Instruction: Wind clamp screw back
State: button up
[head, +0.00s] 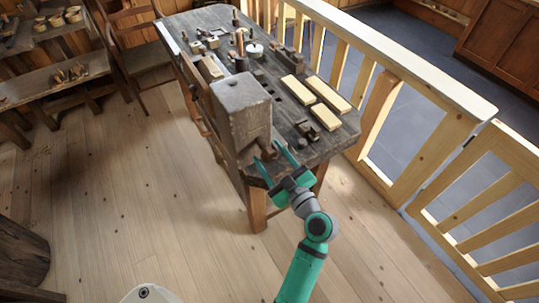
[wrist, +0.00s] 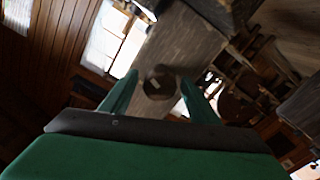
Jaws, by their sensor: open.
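A wooden workbench (head: 290,95) has a large dark wooden clamp block (head: 241,108) at its near end. The clamp screw (head: 266,149) shows as a short brown piece low at the block's right side. In the wrist view its round dark end (wrist: 160,82), with a small pale mark, sits between the fingers. My gripper (head: 268,154) is open, with its green fingers pointing at the screw, one on each side. It also shows in the wrist view (wrist: 158,88). I cannot tell whether either finger touches the screw. The rest of the screw is hidden.
Pale wood strips (head: 330,91) and several small tools lie on the bench top. A wooden railing (head: 400,65) runs close along the right. A chair (head: 130,50) stands behind left. The plank floor (head: 130,190) at left is mostly clear.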

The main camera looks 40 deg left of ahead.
jog(key=v, duration=1)
jog(key=shift+d, duration=0.15)
jog(key=shift+s+f, duration=0.1)
jog(key=shift+f, duration=0.05)
